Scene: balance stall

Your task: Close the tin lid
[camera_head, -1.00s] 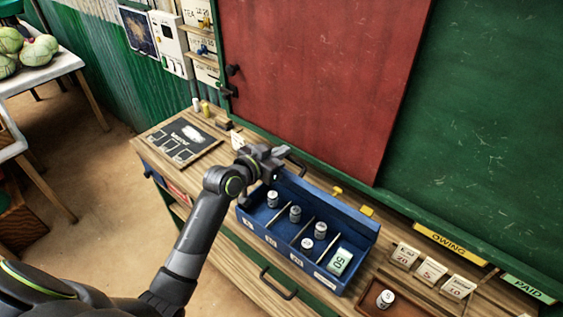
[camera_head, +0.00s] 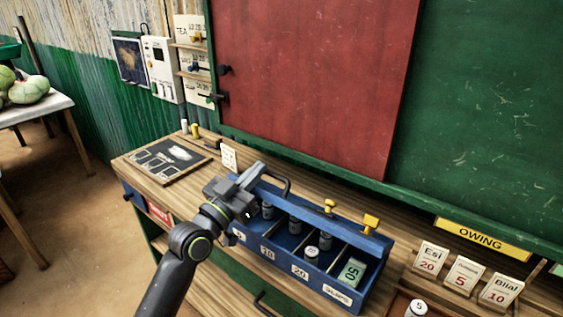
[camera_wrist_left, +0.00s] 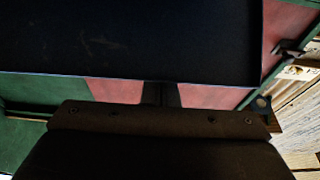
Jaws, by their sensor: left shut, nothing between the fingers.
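The blue tin (camera_head: 300,272) sits on the wooden counter, its front labelled with numbers. Its lid (camera_head: 345,232) is raised along the back and looks leaned forward over the rear of the compartments; its exact angle is hard to tell. Small cylinders and a green-white "50" item (camera_head: 352,272) show inside. My left gripper (camera_head: 256,173) is shut and empty at the lid's left end; I cannot tell whether it touches. In the left wrist view, its fingers (camera_wrist_left: 161,95) show below a large dark panel (camera_wrist_left: 130,40), probably the lid. My right gripper is out of view.
Yellow tabs (camera_head: 371,223) and a dark curved handle (camera_head: 284,184) stand out by the lid's top edge. A slate board (camera_head: 168,160) lies left of the tin. The red panel (camera_head: 305,85) rises behind.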

